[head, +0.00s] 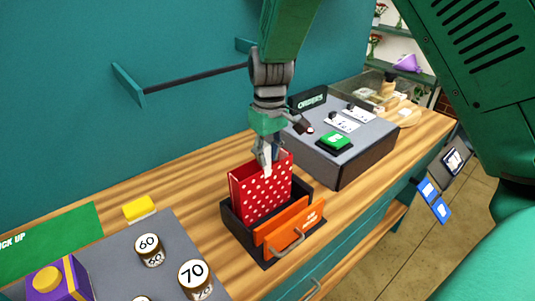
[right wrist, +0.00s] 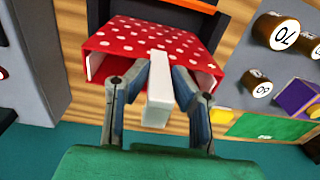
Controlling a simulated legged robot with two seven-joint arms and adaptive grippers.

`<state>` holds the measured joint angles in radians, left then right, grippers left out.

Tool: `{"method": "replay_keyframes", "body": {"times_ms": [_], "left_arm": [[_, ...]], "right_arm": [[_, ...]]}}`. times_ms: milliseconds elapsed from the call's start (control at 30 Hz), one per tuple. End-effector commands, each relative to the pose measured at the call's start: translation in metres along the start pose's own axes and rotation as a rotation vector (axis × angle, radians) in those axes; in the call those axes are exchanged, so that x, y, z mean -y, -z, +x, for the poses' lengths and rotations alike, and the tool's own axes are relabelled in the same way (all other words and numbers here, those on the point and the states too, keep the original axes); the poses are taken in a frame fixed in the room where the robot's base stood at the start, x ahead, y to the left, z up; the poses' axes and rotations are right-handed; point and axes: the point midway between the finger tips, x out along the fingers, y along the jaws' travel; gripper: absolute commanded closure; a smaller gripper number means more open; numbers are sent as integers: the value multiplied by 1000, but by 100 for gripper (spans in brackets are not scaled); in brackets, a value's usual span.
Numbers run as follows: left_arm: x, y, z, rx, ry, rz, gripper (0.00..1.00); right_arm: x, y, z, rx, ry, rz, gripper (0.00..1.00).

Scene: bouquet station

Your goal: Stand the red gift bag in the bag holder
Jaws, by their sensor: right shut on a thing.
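The red gift bag (head: 262,194) with white dots stands roughly upright inside the dark bag holder (head: 238,232), its lower part hidden by the holder's walls and an orange panel. My right gripper (head: 266,163) reaches down from above at the bag's top edge. In the right wrist view, the fingers of my right gripper (right wrist: 157,85) close around a pale upright piece at the bag's mouth. The red bag (right wrist: 150,38) fills the upper middle there, and part of the dark holder (right wrist: 97,14) shows behind it. My left gripper is not in view.
An orange panel (head: 285,228) with a grey handle stands at the holder's front. A grey orders console (head: 345,160) stands behind to the right. Numbered jars (head: 149,249), a yellow block (head: 139,207) and a purple box (head: 62,277) are at left.

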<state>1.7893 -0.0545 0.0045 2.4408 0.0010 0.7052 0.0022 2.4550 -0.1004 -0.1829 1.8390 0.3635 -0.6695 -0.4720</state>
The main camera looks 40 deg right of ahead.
Motion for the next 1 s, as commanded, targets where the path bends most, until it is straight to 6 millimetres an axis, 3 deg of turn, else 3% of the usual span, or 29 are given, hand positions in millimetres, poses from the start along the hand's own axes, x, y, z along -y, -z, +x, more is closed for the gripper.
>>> {"method": "replay_keyframes", "body": {"times_ms": [167,200,267,667,1000], "left_arm": [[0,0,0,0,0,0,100],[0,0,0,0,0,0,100],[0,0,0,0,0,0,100],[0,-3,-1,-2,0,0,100],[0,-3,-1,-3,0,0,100]], "right_arm": [[0,2,-1,-7,0,-1,100],[0,2,-1,-7,-1,-1,74],[0,2,-1,-6,-1,-1,57],[0,1,-7,-5,-1,0,57],[-2,2,-72,-9,1,-1,57]]}}
